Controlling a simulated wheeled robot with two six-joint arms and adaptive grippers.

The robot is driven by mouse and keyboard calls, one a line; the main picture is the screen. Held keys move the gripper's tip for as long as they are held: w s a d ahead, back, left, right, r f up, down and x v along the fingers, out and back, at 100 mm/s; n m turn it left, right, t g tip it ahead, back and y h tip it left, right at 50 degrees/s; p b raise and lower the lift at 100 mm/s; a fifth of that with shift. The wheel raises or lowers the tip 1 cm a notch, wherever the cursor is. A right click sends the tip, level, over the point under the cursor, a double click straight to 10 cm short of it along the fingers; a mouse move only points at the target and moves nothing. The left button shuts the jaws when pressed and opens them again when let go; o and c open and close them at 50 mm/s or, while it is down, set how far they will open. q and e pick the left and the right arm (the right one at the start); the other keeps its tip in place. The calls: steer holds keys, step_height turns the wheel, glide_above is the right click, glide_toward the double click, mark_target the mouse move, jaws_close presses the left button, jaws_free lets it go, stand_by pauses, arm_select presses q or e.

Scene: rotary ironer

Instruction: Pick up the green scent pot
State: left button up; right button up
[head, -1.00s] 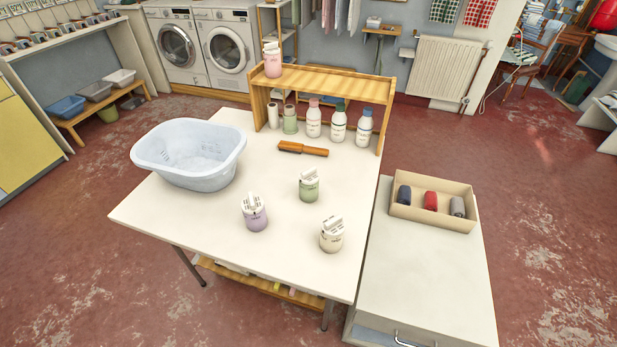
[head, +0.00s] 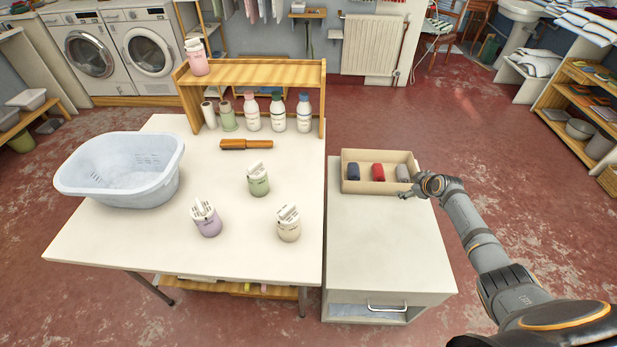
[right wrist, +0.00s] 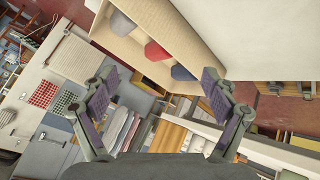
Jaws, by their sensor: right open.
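The green scent pot (head: 258,180) stands upright on the white table (head: 150,240), with a white slotted top. A purple scent pot (head: 207,219) stands in front of it to the left, and a cream scent pot (head: 288,224) in front to the right. My right gripper (head: 404,194) is at the front right of the beige box on the cabinet, well to the right of the green pot. In the right wrist view its two fingers (right wrist: 158,95) are spread wide with nothing between them. The green pot cannot be made out there. My left gripper is not in view.
A beige box (head: 350,184) with three rolled cloths sits on the cabinet (head: 375,250). A brush (head: 246,144) lies behind the green pot, before a wooden shelf (head: 250,72) with several bottles. A pale tub (head: 120,185) stands at left. The cabinet's front is clear.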

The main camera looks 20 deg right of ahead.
steer(key=w+a+n+y, duration=0.1)
steer(key=w+a+y, duration=0.15)
steer(key=a, duration=0.65)
steer(key=w+a+y, duration=0.2)
steer(key=a+y, duration=0.1)
steer(key=a, duration=0.6)
steer(key=n+g+y, duration=0.2)
steer(key=n+y, duration=0.3)
steer(key=y, duration=0.2)
glide_toward(258, 178)
step_height(258, 178, down, 3)
steer(key=w+d, duration=0.1)
steer(key=w, duration=0.1)
steer(key=x, duration=1.2)
steer(key=shift+w+d+r, duration=0.1)
steer(key=shift+w+d, duration=0.05)
steer(key=shift+w, duration=0.05)
steer(key=c, duration=1.3)
steer(key=shift+r, duration=0.1)
